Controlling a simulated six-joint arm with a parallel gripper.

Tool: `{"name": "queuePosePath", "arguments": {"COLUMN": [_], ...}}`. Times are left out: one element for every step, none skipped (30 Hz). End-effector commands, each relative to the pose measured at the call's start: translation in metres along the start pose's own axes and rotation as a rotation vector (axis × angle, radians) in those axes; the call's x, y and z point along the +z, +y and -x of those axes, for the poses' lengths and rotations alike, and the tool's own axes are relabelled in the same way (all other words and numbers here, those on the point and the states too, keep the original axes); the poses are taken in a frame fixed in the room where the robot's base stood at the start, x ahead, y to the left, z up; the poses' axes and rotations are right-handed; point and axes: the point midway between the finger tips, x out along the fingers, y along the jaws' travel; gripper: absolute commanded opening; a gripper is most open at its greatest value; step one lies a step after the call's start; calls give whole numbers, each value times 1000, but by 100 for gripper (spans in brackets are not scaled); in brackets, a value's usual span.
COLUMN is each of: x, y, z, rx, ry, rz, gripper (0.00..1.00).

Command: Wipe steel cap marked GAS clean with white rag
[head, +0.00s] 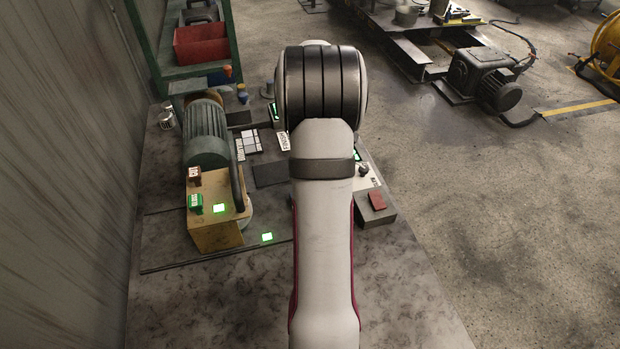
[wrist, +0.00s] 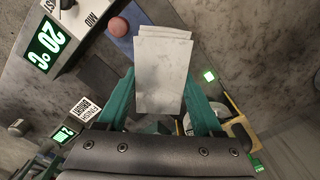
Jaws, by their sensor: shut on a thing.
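My gripper (wrist: 160,92) has teal fingers, seen in the wrist view. They are shut on the white rag (wrist: 162,70), a folded, layered pad that sticks out past the fingertips. In the head view my arm hides the gripper and the rag. I cannot make out a GAS mark in either view, so I cannot tell where the steel cap is. Part of the scene below is hidden behind the rag and the gripper body.
A motor (head: 204,132) on a yellow base (head: 214,235) stands at the bench's left. A box with a green display (wrist: 45,42) and a FINISH BRIGHT label (wrist: 86,111) show in the wrist view. The bench front is clear.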

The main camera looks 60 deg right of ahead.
Motion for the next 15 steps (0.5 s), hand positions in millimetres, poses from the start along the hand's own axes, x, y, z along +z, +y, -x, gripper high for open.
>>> {"name": "queuePosePath", "arguments": {"x": [0, 0, 0, 0, 0, 0, 0, 0, 0, 0, 0, 0, 0, 0, 0], "y": [0, 0, 0, 1, 1, 1, 1, 1, 0, 0, 0, 0, 0, 0, 0], "z": [5, 8, 11, 14, 17, 20, 23, 25, 28, 30, 31, 32, 33, 33, 33], "rx": [3, 3, 2, 3, 3, 3, 3, 3, 2, 2, 2, 2, 2, 2, 1], "ry": [2, 2, 2, 2, 1, 1, 1, 1, 1, 1, 1, 1, 1, 1, 1], "rz": [0, 0, 0, 1, 2, 1, 1, 1, 0, 0, 0, 0, 0, 0, 1], "gripper": [0, 0, 0, 0, 0, 0, 0, 0, 0, 0, 0, 0, 0, 0, 0]}}
